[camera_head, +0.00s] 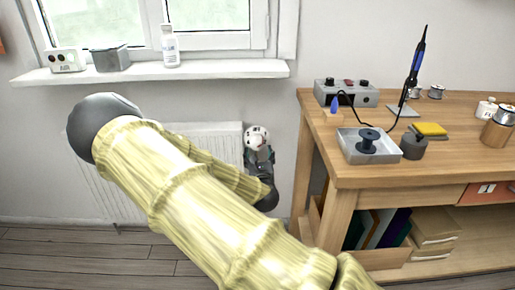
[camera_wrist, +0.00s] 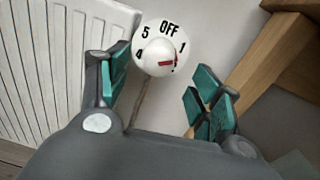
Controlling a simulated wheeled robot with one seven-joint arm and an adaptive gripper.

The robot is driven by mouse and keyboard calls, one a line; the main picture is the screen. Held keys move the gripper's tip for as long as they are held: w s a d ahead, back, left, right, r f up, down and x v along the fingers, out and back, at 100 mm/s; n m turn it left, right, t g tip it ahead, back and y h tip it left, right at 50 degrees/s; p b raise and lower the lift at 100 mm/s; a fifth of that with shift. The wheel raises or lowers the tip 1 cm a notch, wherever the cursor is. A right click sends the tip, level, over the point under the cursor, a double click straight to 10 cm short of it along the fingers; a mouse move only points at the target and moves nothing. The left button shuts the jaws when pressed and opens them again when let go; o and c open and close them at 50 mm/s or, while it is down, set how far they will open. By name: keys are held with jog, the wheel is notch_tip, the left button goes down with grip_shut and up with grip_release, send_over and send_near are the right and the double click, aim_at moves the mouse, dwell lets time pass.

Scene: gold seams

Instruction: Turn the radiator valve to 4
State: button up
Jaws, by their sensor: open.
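The radiator valve (camera_wrist: 150,34) is a white round dial with black marks; OFF, 1, 4 and 5 are readable in the wrist view. A red pointer (camera_wrist: 167,63) on its hub points to the right, below the 1; the mark at its tip is too small to read surely. The lower dial numbers are not clear. In the head view the valve (camera_head: 256,135) is at the radiator's right edge. My gripper (camera_wrist: 161,88) is open, its teal-padded fingers apart to the left and right below the dial, with nothing between them. In the head view my gripper (camera_head: 262,160) is just below the valve.
A white radiator (camera_head: 215,131) is left of the valve, under a windowsill (camera_head: 200,71) holding a bottle and boxes. A wooden workbench (camera_head: 345,180) with a soldering station (camera_head: 346,93) and a tray stands close on the right. My arm hides part of the radiator.

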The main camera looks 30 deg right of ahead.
aim_at(257, 146)
jog(key=x, duration=0.6)
jog(key=shift+w+d+b, duration=0.15)
jog(key=shift+w+b, duration=0.15)
jog(key=shift+b, duration=0.1)
jog(key=c, duration=1)
